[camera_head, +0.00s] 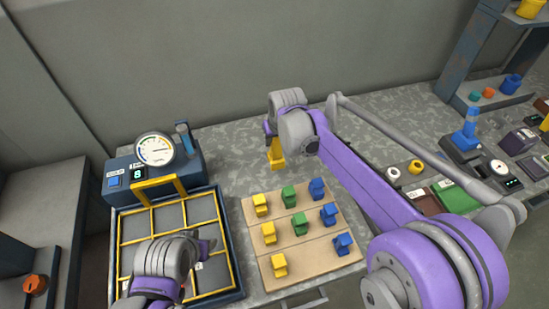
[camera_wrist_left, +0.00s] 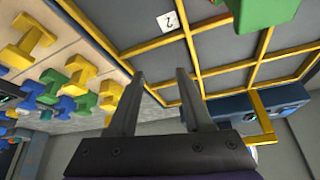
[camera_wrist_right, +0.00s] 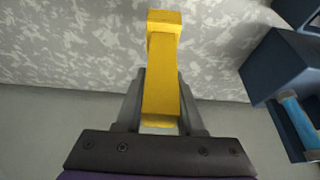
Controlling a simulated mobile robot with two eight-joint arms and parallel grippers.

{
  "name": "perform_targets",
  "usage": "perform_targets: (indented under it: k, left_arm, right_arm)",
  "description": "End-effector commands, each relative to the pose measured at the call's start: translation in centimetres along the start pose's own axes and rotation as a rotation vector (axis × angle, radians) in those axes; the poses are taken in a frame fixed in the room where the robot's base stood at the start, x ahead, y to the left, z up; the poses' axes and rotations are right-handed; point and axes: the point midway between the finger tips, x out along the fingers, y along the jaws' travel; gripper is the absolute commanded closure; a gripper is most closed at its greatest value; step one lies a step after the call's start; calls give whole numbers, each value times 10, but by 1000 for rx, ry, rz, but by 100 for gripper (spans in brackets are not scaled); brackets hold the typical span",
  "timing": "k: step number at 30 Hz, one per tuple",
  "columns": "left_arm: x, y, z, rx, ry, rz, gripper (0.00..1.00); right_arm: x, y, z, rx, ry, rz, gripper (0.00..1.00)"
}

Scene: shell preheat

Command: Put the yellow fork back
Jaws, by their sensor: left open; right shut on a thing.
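My right gripper (camera_head: 273,136) is shut on the yellow fork (camera_head: 276,154), above the grey table behind the wooden board (camera_head: 254,220). In the right wrist view the yellow fork (camera_wrist_right: 163,65) sits between the fingers (camera_wrist_right: 160,100) and sticks out beyond them. The board carries yellow, green and blue pieces in rows; its front row shows a bare spot (camera_head: 311,256) between yellow and blue. My left gripper (camera_head: 205,247) is over the yellow-barred grid tray (camera_head: 222,225). In the left wrist view it is open and empty (camera_wrist_left: 160,78).
A blue machine (camera_head: 195,160) with a round gauge (camera_head: 155,149) stands behind the tray. A green piece (camera_wrist_left: 262,12) shows at the tray in the left wrist view. Rings (camera_head: 416,167), boxes and a shelf (camera_head: 470,60) stand at the right. The table behind the board is clear.

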Motion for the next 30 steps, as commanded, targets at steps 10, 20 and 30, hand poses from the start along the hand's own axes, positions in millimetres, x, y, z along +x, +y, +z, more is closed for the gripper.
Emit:
perform_targets:
  k: [10, 20, 30]
  left_arm:
    - [1, 0, 1, 0, -1, 0, 50]
    - [2, 0, 2, 0, -2, 0, 50]
    - [4, 0, 4, 0, -3, 0, 50]
  right_arm:
    - [35, 0, 14, 1, 0, 0, 100]
    - [57, 0, 23, 1, 0, 0, 100]
    - [60, 0, 25, 1, 0, 1, 41]
